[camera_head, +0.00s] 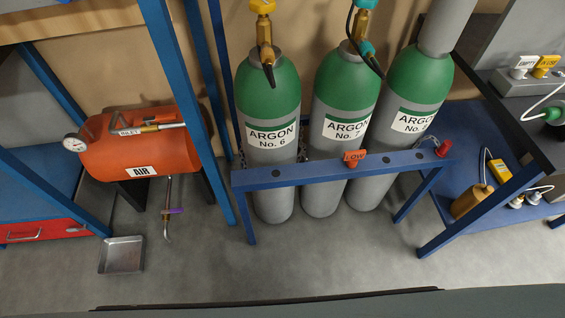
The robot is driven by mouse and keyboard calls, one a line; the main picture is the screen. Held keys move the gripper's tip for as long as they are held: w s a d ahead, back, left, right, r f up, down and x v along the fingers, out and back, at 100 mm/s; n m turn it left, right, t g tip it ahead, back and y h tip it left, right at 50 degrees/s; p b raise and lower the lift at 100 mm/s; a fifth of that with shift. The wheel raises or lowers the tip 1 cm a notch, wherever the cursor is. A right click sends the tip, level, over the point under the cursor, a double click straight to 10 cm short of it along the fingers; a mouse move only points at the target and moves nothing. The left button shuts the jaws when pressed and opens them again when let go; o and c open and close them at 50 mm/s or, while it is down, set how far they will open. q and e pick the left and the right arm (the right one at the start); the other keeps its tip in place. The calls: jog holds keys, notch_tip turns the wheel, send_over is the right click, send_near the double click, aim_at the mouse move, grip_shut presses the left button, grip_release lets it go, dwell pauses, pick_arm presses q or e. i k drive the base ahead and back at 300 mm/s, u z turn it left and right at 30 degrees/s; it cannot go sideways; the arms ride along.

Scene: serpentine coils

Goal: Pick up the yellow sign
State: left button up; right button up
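Neither of my grippers shows in the head view.
Three green and grey argon cylinders (268,130) stand behind a blue rail (290,174). A blue bench (455,160) at right holds a yellow meter (500,170). An orange air tank (140,140) and metal tray (121,256) are at left. The front floor is clear.

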aim_at(540, 69)
jog(key=z, duration=1.65)
jog(key=k, duration=0.3)
jog(key=z, duration=0.75)
jog(key=i, duration=0.35)
